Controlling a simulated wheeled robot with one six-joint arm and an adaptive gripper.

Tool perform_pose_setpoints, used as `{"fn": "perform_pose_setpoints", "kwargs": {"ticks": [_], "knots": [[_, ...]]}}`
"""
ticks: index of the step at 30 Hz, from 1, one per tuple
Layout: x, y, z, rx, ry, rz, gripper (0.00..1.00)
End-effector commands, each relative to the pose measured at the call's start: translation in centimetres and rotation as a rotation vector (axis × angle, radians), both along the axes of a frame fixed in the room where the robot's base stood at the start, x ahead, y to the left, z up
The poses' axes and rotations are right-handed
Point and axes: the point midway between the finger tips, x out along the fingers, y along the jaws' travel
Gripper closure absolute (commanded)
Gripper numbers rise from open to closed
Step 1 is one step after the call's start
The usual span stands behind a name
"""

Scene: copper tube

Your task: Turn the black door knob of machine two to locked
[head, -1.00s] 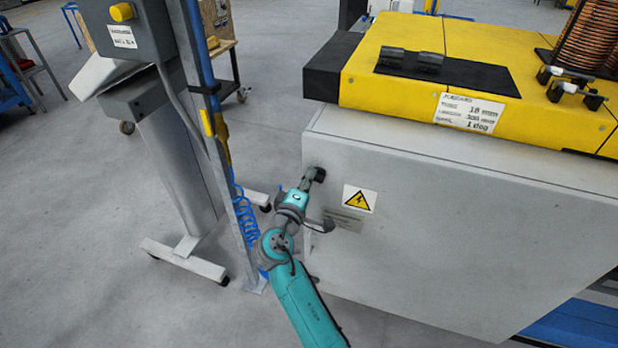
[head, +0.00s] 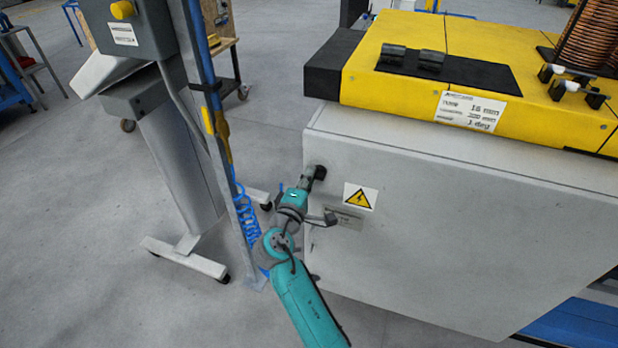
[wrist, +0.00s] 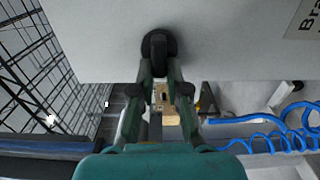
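The black door knob (head: 320,172) sits near the upper left corner of the grey cabinet door (head: 430,235), below the yellow machine top. In the wrist view the knob (wrist: 158,45) is a round black base with a raised bar that stands upright in the picture. My gripper (wrist: 159,70) has one finger on each side of this bar, close against it, and looks shut on it. In the head view my gripper (head: 313,178) reaches up to the knob, and its fingertips partly cover it. No lock marking is readable by the knob.
A yellow warning sign (head: 360,197) is on the door right of my gripper. A blue-and-grey post (head: 215,130) with a coiled blue hose (head: 245,215) stands close left of my arm. A grey control stand (head: 175,150) is farther left. Open floor lies at the lower left.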

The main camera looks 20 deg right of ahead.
Motion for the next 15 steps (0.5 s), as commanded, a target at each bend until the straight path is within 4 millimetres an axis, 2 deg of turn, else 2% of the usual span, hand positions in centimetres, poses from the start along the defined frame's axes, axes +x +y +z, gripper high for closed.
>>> {"fn": "perform_pose_setpoints", "kwargs": {"ticks": [1,3,15], "knots": [[0.10,-0.10,0.14,0.000,-0.002,0.000,0.73],[0.10,-0.10,0.14,0.000,-0.002,0.000,0.60],[0.03,-0.03,0.05,0.000,-0.001,0.000,0.60]]}}
